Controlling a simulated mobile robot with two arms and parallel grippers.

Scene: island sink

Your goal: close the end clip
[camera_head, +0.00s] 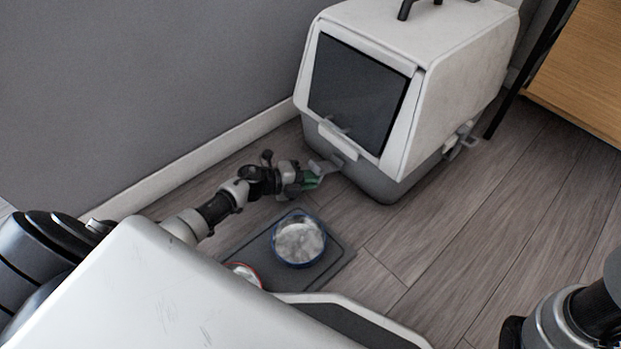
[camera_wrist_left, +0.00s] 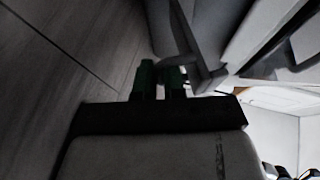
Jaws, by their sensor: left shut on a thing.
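A white and grey litter box (camera_head: 440,90) with a dark front window stands on the floor by the wall. The end clip (camera_head: 326,166) is a pale tab at the low front edge of the box and sticks outward from it. My left gripper (camera_head: 314,179), with green fingertips, is shut on the end clip. In the left wrist view the left gripper's green fingers (camera_wrist_left: 160,78) are close together, with the grey clip (camera_wrist_left: 203,76) between and beyond them. The exact hold is dark and hard to see. My right gripper is out of view.
Another clip (camera_head: 461,142) sticks out from the box's right side. A dark mat (camera_head: 340,262) with a blue-rimmed bowl (camera_head: 299,240) and a red-rimmed bowl (camera_head: 246,272) lies below my left arm. A wooden cabinet (camera_head: 585,65) stands at right. Floor right of the mat is clear.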

